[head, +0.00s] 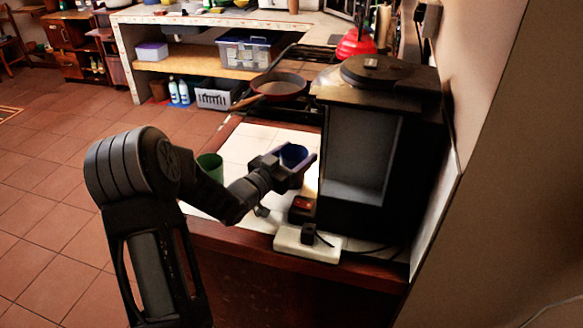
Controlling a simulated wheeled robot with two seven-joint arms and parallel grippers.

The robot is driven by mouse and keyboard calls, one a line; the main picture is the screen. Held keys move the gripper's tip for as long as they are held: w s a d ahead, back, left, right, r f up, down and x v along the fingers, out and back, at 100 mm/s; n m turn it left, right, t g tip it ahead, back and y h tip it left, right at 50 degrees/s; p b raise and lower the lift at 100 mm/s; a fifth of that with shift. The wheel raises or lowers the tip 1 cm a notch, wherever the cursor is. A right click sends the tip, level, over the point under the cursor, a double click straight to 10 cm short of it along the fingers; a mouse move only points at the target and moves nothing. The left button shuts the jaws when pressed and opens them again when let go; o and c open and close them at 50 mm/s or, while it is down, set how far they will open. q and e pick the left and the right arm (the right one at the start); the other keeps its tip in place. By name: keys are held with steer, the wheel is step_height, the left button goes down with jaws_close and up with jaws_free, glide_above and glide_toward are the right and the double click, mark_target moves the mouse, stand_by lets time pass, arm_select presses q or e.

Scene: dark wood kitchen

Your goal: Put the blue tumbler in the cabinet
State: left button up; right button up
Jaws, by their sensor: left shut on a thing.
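The blue tumbler (293,154) is between the fingers of my left gripper (297,163), above the white tiled counter (243,145). The gripper is shut on it, and its fingers hide part of the tumbler. Whether the tumbler touches the counter I cannot tell. My right gripper is not in view. I see no cabinet that I can name as the task's own.
A green cup (210,166) stands on the counter left of my gripper. A black appliance (363,140) stands close on the right. A white power strip (306,243) lies at the front edge. A pan (279,86) is behind.

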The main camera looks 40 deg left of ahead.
arm_select(q)
step_height(320, 180, up, 10)
stand_by(0.5)
stand_by(0.6)
